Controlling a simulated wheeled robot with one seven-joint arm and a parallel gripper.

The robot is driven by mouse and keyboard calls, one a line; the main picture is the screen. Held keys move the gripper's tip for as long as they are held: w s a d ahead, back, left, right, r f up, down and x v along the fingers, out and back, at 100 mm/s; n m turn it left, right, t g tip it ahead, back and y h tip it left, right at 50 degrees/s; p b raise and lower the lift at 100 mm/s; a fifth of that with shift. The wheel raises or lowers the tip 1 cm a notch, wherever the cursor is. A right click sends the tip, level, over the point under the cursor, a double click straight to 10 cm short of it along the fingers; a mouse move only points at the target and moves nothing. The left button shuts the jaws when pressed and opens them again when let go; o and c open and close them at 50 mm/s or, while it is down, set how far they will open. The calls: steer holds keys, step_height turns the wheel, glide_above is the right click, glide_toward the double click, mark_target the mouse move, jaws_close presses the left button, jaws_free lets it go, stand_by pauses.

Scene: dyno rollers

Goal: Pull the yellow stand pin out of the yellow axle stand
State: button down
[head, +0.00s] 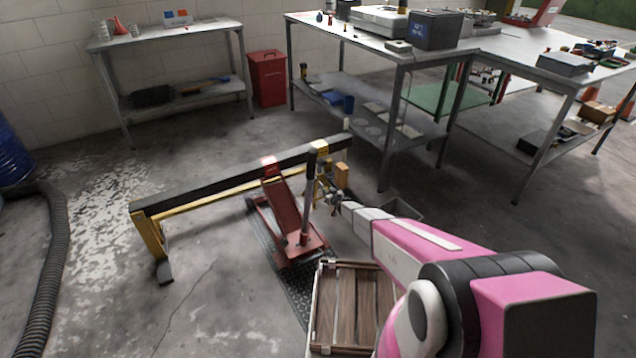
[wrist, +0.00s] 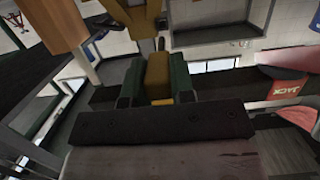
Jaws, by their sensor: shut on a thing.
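The yellow axle stand (head: 318,148) shows in the head view at the right end of a long beam, partly hidden behind the jack handle and my gripper. My gripper (head: 329,188) is beside it, small and low in detail. In the wrist view, my gripper (wrist: 155,92) has its two dark green fingers on either side of a yellow piece, the yellow stand pin (wrist: 158,72), and is shut on it. A yellow upright (wrist: 137,22) stands just beyond. How far the pin sits in the stand cannot be told.
A red floor jack (head: 285,205) stands left of my gripper, its handle close by. The black-topped beam (head: 225,182) runs left to a yellow leg (head: 150,235). A slatted wooden crate (head: 345,310) lies in front. Workbenches (head: 375,45) stand behind. Floor at left is open.

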steer(key=shift+s+d+r, duration=0.4)
steer(key=shift+s+r, duration=0.15)
steer(key=shift+s, duration=0.05)
steer(key=shift+s+d+r, duration=0.35)
steer(key=shift+s+r, duration=0.15)
steer(key=shift+s, duration=0.1)
